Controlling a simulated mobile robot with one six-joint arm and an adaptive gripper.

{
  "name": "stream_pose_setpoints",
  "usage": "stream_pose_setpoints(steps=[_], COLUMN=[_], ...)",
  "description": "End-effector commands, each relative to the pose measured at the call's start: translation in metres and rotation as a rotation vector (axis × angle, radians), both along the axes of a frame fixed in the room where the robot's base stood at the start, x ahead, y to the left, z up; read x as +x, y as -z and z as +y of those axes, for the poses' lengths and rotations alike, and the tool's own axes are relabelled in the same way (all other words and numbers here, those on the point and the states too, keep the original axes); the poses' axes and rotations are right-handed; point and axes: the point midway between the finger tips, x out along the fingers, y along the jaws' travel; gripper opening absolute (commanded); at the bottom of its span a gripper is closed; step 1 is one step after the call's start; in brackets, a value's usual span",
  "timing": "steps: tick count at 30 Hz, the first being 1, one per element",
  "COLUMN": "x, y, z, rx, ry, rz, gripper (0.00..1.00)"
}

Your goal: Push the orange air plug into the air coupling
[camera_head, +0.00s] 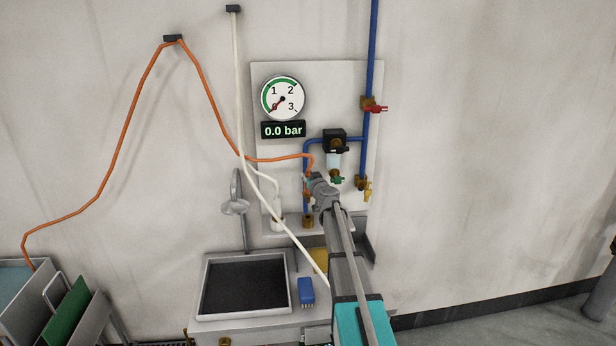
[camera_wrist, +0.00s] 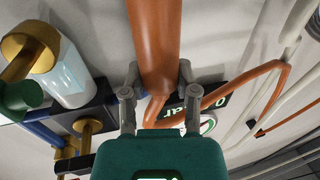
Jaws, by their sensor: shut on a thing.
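My gripper (camera_head: 312,178) is in front of the wall panel, beside the blue pipe's left drop. In the wrist view its two grey fingers (camera_wrist: 157,88) are closed on the thick orange air plug (camera_wrist: 155,40), one on each side. The plug's orange hose (camera_head: 275,159) runs from the gripper up to a wall clip. A brass fitting (camera_head: 308,221), which looks like the air coupling, sits at the lower end of the blue pipe, below the gripper in the picture. The plug's tip is hidden in the head view, and I see no contact between plug and fitting.
The pressure gauge (camera_head: 283,98) reads zero above a 0.0 bar display (camera_head: 283,130). A filter unit (camera_head: 334,142) and red valve (camera_head: 375,108) are close by. A white hose (camera_head: 239,100) hangs left of the arm. A sink (camera_head: 245,285) and blue brush (camera_head: 305,291) lie below.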

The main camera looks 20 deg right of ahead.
Motion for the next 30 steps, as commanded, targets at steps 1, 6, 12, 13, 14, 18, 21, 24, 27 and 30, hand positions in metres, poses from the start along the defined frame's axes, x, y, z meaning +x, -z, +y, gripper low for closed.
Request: stream_pose_setpoints(steps=[1,6,12,13,14,18,21,24,27,30], x=[0.0,0.0,0.0,0.0,0.0,0.0,0.0,0.0,0.0,0.0], y=[0.0,0.0,0.002,0.002,0.003,0.005,0.007,0.009,0.011,0.012], z=[0.0,0.0,0.0,0.0,0.0,0.0,0.0,0.0,0.0,0.0], rx=[0.0,0.0,0.0,0.0,0.0,0.0,0.0,0.0,0.0,0.0], ry=[0.0,0.0,0.0,0.0,0.0,0.0,0.0,0.0,0.0,0.0], rz=[0.0,0.0,0.0,0.0,0.0,0.0,0.0,0.0,0.0,0.0], gripper=[0.0,0.0,0.0,0.0,0.0,0.0,0.0,0.0,0.0,0.0])
